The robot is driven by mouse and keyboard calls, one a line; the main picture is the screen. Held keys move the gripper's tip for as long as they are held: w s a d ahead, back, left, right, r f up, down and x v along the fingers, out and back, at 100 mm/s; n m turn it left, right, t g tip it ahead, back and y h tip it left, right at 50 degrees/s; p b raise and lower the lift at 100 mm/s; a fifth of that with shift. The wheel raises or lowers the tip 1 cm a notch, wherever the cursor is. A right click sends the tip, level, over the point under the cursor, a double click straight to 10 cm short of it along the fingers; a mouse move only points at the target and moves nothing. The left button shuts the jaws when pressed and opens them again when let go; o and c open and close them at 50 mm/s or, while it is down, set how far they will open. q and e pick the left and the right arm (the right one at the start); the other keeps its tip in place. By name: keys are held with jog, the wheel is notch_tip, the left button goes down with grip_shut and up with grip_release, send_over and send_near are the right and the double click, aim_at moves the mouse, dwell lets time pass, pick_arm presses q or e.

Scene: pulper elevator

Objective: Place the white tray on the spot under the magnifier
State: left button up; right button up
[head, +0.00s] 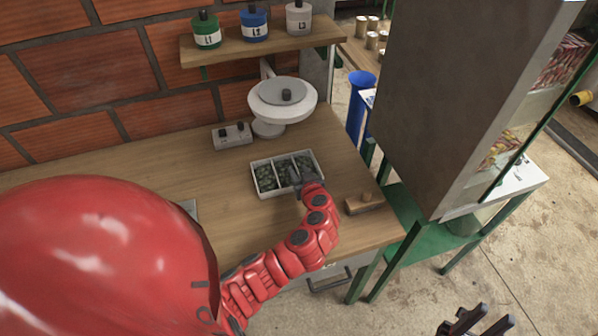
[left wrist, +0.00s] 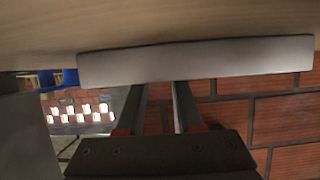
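The white tray (head: 262,194) has three compartments with dark green contents and sits on the wooden table, in front of the magnifier. Its pale side wall (left wrist: 195,62) crosses the left wrist view. The white round magnifier (head: 270,96) stands at the back of the table on a round base (head: 268,129). My left gripper (head: 300,179) is at the tray's front right part. In the left wrist view its two fingers (left wrist: 161,95) are apart, with their tips hidden behind the tray wall. My right gripper (head: 481,320) is open and empty at the bottom right, away from the table.
A small grey box with knobs (head: 232,135) stands left of the magnifier base. A wooden block with a knob (head: 366,203) lies right of the tray. A shelf (head: 270,46) with several jars is above. A tall grey cabinet (head: 440,90) stands to the right.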

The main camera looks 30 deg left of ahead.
pick_arm(q)
jog(key=shift+r+p, duration=0.55)
jog(key=shift+p, duration=0.4)
jog(key=shift+s+d, duration=0.1)
jog(key=shift+d, duration=0.1)
jog(key=b+v, duration=0.3)
jog(key=v, duration=0.7)
jog(key=shift+d, duration=0.1)
jog(key=shift+b+v, duration=0.3)
jog(key=shift+v, duration=0.45)
jog(key=shift+s, duration=0.1)
